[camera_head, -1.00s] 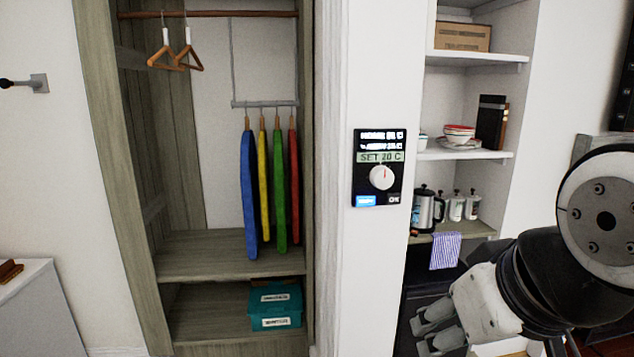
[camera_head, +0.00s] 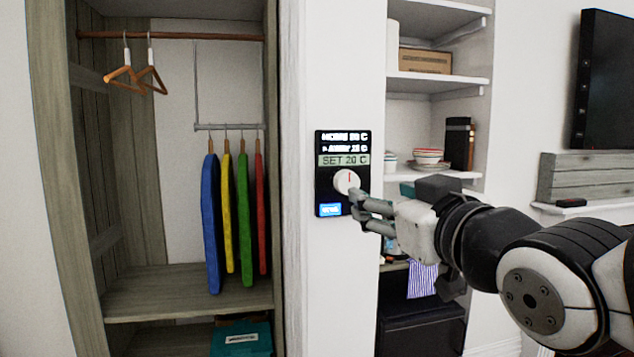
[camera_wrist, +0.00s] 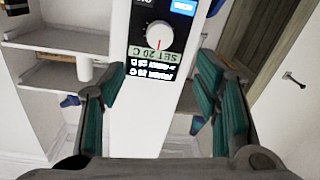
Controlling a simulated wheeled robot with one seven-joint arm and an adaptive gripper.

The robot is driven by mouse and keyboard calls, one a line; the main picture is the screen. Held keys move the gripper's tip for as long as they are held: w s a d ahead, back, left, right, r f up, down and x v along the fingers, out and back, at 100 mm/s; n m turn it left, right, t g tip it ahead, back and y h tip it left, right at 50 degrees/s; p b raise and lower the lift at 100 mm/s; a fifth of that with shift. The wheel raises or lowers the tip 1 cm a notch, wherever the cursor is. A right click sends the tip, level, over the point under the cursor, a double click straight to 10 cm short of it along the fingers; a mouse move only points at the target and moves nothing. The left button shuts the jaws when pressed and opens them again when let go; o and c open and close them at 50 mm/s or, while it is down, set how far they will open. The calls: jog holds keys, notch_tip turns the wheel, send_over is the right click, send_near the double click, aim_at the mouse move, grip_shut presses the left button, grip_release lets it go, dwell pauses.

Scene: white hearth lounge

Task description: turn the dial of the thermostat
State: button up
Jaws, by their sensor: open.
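The thermostat (camera_head: 328,200) is a black panel on the white wall post, with a "SET 20 C" line and a blue patch at its lower left. Its round white dial (camera_head: 346,179) has a red mark pointing up. In the wrist view the thermostat (camera_wrist: 152,68) appears upside down, and its dial (camera_wrist: 159,36) lies between the fingers, further ahead. My gripper (camera_head: 358,204) is open, with its fingertips close to the dial's lower right in the head view. Contact cannot be told there. In the wrist view the open gripper (camera_wrist: 160,85) holds nothing. The panel's lower right is hidden by the fingers.
An open wardrobe (camera_head: 190,290) with hangers and several coloured hanging boards stands left of the post. Shelves (camera_head: 436,84) with a box and bowls are right of it, behind my arm. A dark screen (camera_head: 603,80) hangs at the far right.

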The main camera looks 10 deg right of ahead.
aim_at(349, 182)
jog(key=w, duration=0.4)
jog(key=w+p, duration=0.1)
jog(key=w, duration=0.3)
jog(key=w+p, duration=0.1)
jog(key=w, duration=0.3)
jog(key=shift+w+a, duration=0.3)
jog(key=shift+a, duration=0.05)
jog(key=c, duration=1.2)
